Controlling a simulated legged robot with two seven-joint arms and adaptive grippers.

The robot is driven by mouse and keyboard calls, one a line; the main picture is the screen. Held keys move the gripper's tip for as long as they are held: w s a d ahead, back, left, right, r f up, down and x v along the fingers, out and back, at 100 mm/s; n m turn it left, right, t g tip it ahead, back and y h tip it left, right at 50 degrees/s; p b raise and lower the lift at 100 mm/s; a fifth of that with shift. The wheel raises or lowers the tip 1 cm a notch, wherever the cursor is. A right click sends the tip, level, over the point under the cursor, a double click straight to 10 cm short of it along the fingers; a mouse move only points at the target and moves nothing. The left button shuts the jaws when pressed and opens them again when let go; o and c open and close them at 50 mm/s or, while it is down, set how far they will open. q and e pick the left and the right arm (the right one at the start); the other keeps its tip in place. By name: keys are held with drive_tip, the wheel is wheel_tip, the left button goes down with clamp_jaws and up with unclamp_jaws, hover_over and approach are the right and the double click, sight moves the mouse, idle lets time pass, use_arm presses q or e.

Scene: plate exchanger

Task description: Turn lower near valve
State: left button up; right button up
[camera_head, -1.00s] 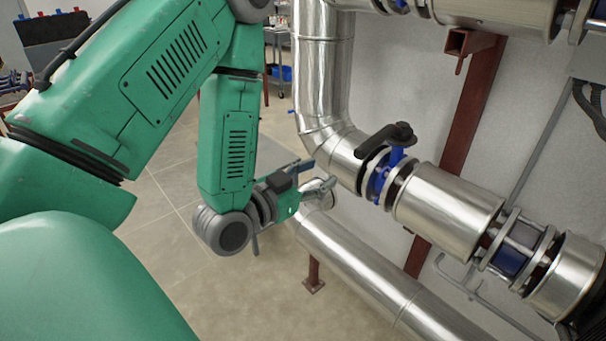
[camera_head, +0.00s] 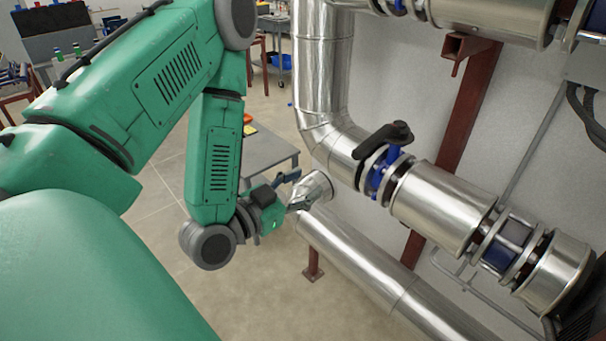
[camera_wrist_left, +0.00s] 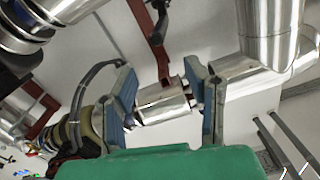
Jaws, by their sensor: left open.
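The lower near valve (camera_head: 379,178) has a blue body between flanges on the lower metal pipe, in the middle of the head view. Its black lever handle (camera_head: 386,138) sits on top and points toward the lower left. My left gripper (camera_head: 296,191) is open, left of the valve and lower in the picture, apart from the handle. In the left wrist view, its two blue-grey fingers (camera_wrist_left: 168,92) stand wide apart with nothing held between them. A pipe section shows beyond them. My right gripper is not in view.
A silver vertical pipe (camera_head: 323,75) bends into the valve's line. Another silver pipe (camera_head: 370,270) runs low along the floor. A red-brown support beam (camera_head: 467,110) stands behind. A grey table (camera_head: 262,152) is behind my left arm.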

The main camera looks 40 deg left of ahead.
use_arm(q)
drive_tip(key=shift+d, duration=0.1)
drive_tip(key=shift+d, duration=0.1)
drive_tip(key=c, duration=0.4)
drive_tip(key=shift+w, duration=0.15)
clamp_jaws()
drive_tip(key=w+a+f+n+h+b, duration=0.2)
drive_tip(key=w+a+n+h+b, duration=0.6)
drive_tip(key=w+a+n+h, duration=0.15)
drive_tip(key=n+g+h+b, duration=0.2)
drive_tip(key=n+g, duration=0.1)
drive_tip(key=n, duration=0.2)
approach(382, 139)
drive_tip(key=w+a, duration=0.2)
drive_tip(key=shift+w+d+r+p, duration=0.1)
drive_tip(key=shift+w+d+p, duration=0.1)
drive_tip(key=shift+d, duration=0.45)
drive_tip(key=shift+w+d+f+p, duration=0.1)
drive_tip(key=shift+d+p, duration=0.1)
drive_tip(key=shift+d, duration=0.5)
drive_tip(key=shift+w+d+r+p, duration=0.1)
drive_tip(key=shift+d+p, duration=0.1)
drive_tip(key=shift+d, duration=0.45)
